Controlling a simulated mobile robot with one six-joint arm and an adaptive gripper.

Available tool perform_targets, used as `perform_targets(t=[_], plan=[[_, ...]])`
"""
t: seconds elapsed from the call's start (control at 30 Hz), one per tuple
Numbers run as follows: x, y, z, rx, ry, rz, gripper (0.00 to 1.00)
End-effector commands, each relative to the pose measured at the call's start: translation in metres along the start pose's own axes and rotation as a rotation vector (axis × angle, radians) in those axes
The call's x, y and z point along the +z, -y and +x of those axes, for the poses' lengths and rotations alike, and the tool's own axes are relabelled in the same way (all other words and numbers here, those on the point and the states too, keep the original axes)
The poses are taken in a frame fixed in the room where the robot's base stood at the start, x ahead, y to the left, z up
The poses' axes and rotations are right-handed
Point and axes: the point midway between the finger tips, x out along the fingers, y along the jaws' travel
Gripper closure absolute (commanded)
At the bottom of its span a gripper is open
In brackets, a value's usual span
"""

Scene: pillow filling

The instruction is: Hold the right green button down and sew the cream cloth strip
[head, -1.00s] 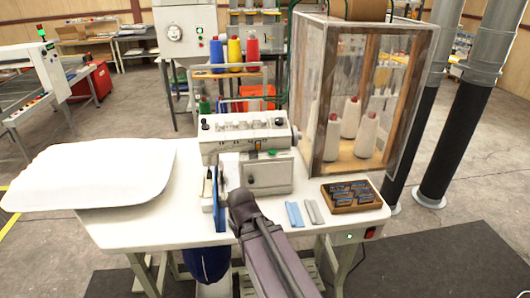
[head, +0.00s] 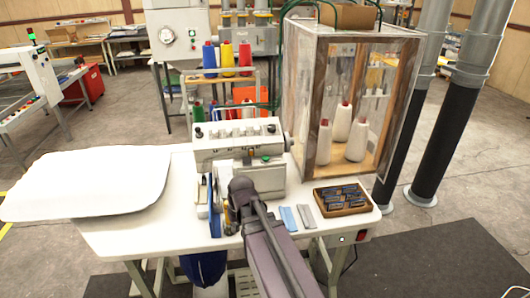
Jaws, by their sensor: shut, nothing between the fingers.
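The white sewing machine (head: 238,145) stands on the white table. A green button (head: 266,158) shows on the right of its front. A small round spot (head: 341,239), now pale with a dark centre, is on the table's front edge left of a red switch. My gripper (head: 240,192) is at the machine's front left, beside a blue upright piece (head: 214,206). It is shut with nothing held; my wrist hides its fingertips, and I cannot tell what they touch. I cannot make out a cream cloth strip; the sewing area is partly hidden.
A white pillow form (head: 85,183) covers the table's left side. Blue and grey strips (head: 290,218) and a wooden tray of dark pieces (head: 343,209) lie right of my arm. A clear case with thread cones (head: 341,123) stands behind them.

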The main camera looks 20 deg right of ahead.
Motion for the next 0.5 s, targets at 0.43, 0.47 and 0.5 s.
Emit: perform_targets(t=[0.43,0.47,0.5], plan=[[-0.136,-0.068,-0.111,-0.194,-0.283,0.165,1.00],[-0.144,-0.074,-0.118,-0.206,-0.303,0.176,1.00],[-0.155,-0.083,-0.129,-0.219,-0.332,0.194,1.00]])
